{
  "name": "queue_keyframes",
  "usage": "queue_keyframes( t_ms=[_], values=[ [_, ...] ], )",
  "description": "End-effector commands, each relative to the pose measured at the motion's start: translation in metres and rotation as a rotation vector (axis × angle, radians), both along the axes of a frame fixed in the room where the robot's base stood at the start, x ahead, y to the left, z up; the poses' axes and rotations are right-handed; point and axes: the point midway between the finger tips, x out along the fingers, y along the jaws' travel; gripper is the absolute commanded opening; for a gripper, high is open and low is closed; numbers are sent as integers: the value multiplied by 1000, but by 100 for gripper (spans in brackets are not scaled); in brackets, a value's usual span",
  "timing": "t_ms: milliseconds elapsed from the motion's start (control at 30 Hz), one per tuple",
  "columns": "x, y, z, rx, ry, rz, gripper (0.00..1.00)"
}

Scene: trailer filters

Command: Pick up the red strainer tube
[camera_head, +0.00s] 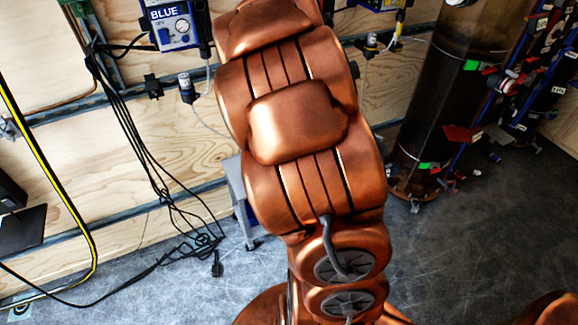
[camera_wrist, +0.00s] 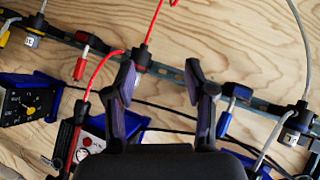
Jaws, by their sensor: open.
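My gripper (camera_wrist: 160,83) is open and empty in the wrist view, with its two dark fingers apart in front of the wooden wall. A thin red tube (camera_wrist: 154,24) comes down from the top to a black fitting (camera_wrist: 141,57) just beyond the left fingertip. A second red tube (camera_wrist: 99,69) curves down to a black-and-red device at lower left. A short red cylinder with a white end (camera_wrist: 82,62) stands on the rail further left. I cannot tell which of these is the strainer tube. In the head view my arm hides the gripper.
Blue-framed devices (camera_wrist: 30,103) sit below. The head view shows a BLUE box (camera_head: 175,27), hanging black cables (camera_head: 130,130) and a dark cylinder (camera_head: 440,90).

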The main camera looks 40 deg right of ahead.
Motion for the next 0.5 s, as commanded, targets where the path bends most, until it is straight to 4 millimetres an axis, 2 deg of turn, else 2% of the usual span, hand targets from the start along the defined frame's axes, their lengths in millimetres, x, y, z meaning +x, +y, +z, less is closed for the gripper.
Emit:
queue_keyframes(
  t_ms=[33, 200, 400, 500],
  values=[
    [4, -18, -24, -13, -25, 13, 54],
    [24, -54, -65, -43, -145, 106, 54],
    [33, -77, -120, -24, -295, 231, 54],
    [34, -80, -145, 3, -382, 296, 54]
  ],
)
